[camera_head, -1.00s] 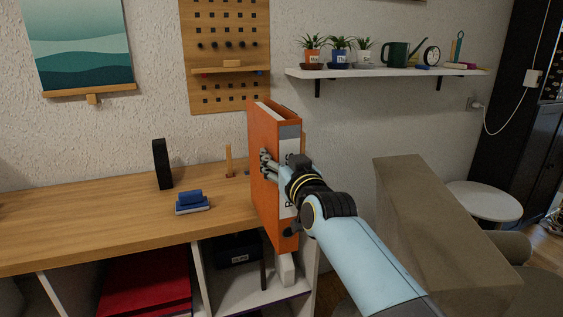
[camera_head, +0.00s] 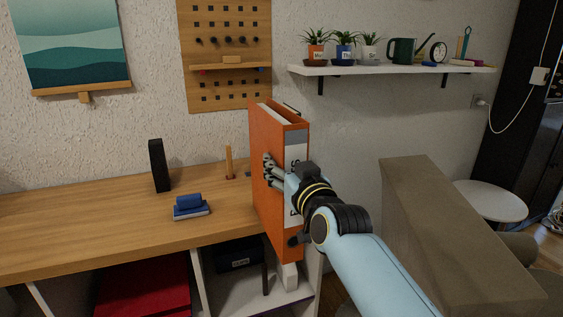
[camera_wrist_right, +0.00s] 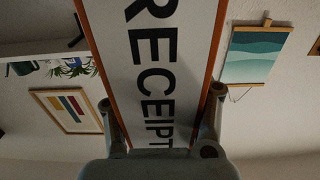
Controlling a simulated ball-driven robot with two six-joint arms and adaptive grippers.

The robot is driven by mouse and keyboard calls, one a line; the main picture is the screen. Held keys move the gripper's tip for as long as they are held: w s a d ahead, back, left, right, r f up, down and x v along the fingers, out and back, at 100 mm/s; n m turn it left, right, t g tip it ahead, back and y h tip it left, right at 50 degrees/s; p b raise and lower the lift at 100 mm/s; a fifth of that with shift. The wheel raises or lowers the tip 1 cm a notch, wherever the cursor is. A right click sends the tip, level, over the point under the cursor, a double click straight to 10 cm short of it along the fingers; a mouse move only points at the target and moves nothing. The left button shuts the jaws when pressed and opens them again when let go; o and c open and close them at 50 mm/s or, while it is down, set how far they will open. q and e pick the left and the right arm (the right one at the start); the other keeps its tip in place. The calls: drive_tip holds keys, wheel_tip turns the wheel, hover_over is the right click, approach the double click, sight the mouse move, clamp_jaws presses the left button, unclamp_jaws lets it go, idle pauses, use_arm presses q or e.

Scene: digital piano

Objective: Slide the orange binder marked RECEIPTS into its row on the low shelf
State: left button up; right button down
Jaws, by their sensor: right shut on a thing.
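The orange binder (camera_head: 268,165) stands upright in the head view, in front of the right end of the wooden desk top. Its white label reads RECEIPT with the end cut off in the right wrist view (camera_wrist_right: 152,75). My right gripper (camera_head: 275,178) is shut on the binder, with fingers on both sides of its spine. The low shelf (camera_head: 255,292) is under the desk top, with white dividers and a dark box inside. The binder covers part of the shelf's right end. My left gripper is not in view.
A black upright block (camera_head: 159,166) and a blue-topped item (camera_head: 190,207) stand on the desk. Red binders or boxes (camera_head: 145,288) fill the left compartment. A brown block-like piece of furniture (camera_head: 440,230) stands at the right. A wall shelf (camera_head: 390,70) holds potted plants.

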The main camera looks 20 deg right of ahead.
drive_tip(key=shift+s+r, duration=0.3)
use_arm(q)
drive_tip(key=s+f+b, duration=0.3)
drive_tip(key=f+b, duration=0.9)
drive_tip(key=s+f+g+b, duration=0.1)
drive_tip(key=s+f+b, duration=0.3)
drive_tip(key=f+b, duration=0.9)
use_arm(e)
drive_tip(key=w, duration=2.9)
drive_tip(key=shift+a, duration=0.45)
